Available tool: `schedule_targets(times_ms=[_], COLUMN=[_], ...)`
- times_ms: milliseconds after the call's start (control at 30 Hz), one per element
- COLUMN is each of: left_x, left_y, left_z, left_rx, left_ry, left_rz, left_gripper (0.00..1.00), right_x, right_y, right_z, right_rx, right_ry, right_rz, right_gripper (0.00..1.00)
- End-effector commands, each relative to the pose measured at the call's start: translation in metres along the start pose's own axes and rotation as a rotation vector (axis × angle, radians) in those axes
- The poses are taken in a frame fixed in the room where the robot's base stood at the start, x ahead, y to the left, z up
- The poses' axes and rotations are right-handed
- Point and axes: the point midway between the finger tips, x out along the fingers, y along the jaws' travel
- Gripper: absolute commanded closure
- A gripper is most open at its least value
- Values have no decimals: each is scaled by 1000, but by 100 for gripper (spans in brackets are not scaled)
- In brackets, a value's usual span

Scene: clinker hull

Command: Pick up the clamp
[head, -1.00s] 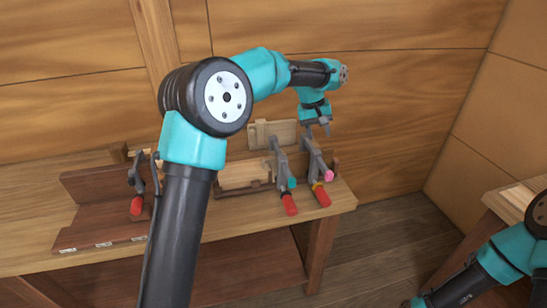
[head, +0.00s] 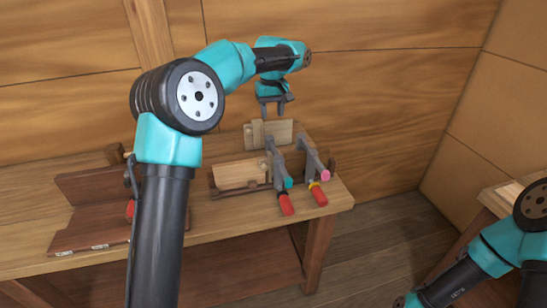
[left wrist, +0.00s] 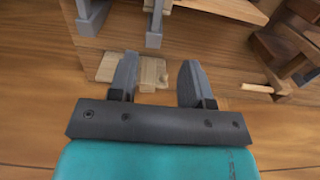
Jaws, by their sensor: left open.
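Two grey clamps stand side by side on the right of the bench in the head view. One clamp (head: 279,169) has a teal tip and red handle; the other (head: 311,159) has a pink tip and red handle. A third clamp (head: 130,178) at left is mostly hidden behind my left arm. My left gripper (head: 273,111) is open and empty above the back of the bench, behind the teal-tipped clamp. In the left wrist view, its spread fingers (left wrist: 156,78) point towards a pale wooden block, with grey clamp parts (left wrist: 155,22) beyond. My right gripper is out of view.
A pale wooden block (head: 271,133) stands at the back of the bench (head: 225,219), below my left gripper. Another pale block (head: 240,174) sits in a dark holder. A dark stepped board (head: 92,207) lies at left. The wall is close behind.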

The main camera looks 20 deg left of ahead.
Motion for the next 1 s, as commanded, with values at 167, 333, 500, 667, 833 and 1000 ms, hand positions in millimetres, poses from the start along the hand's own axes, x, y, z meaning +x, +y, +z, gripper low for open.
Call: schedule_targets(times_ms=[167,333,500,667,833,1000], left_x=[33,62,83,89,89,93], left_y=[0,0,0,0,0,1], left_z=[0,1,0,0,0,1], left_rx=[0,0,0,0,0,0], left_ry=[-3,-3,-1,0,0,-1], left_rz=[-2,-2,-1,0,0,0], left_gripper=[55,55,55,55,55,55], right_x=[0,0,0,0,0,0], right_y=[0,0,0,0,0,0], right_z=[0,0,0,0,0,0], right_rx=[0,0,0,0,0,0], right_ry=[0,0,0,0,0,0], right_rz=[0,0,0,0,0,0], right_gripper=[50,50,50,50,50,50])
